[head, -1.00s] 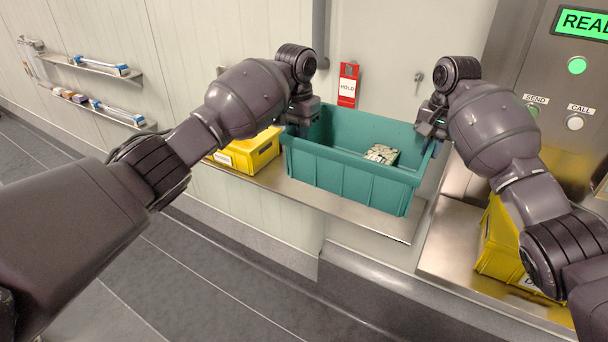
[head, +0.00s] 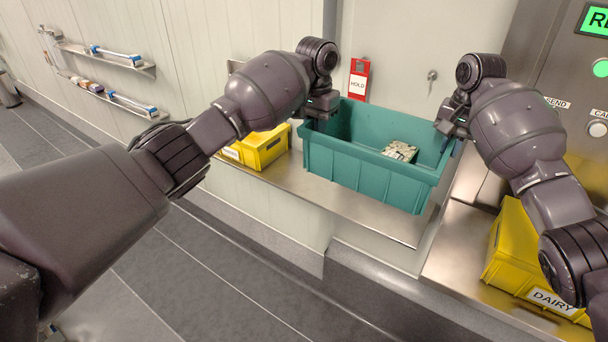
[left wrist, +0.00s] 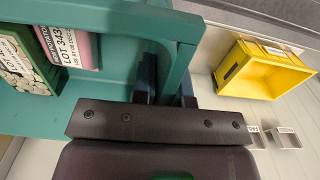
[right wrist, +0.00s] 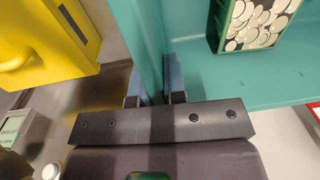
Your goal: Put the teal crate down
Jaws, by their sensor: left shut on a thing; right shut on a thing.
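The teal crate (head: 365,182) is held between my two grippers over the metal ledge against the wall. It looks about level; I cannot tell whether its base touches the ledge. My left gripper (head: 320,110) is shut on its left end wall, and the fingers straddle the rim in the left wrist view (left wrist: 165,85). My right gripper (head: 450,128) is shut on its right end wall, also straddled in the right wrist view (right wrist: 155,85). Inside lie a green box with a pale pattern (head: 400,151) and a pink box with a LOT label (left wrist: 72,45).
A yellow crate (head: 262,150) stands on the ledge (head: 350,212) left of the teal crate. A yellow DAIRY crate (head: 522,262) sits on a lower metal surface at right. A red HOLD tag (head: 358,80) hangs on the wall behind. Bare ledge shows in front.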

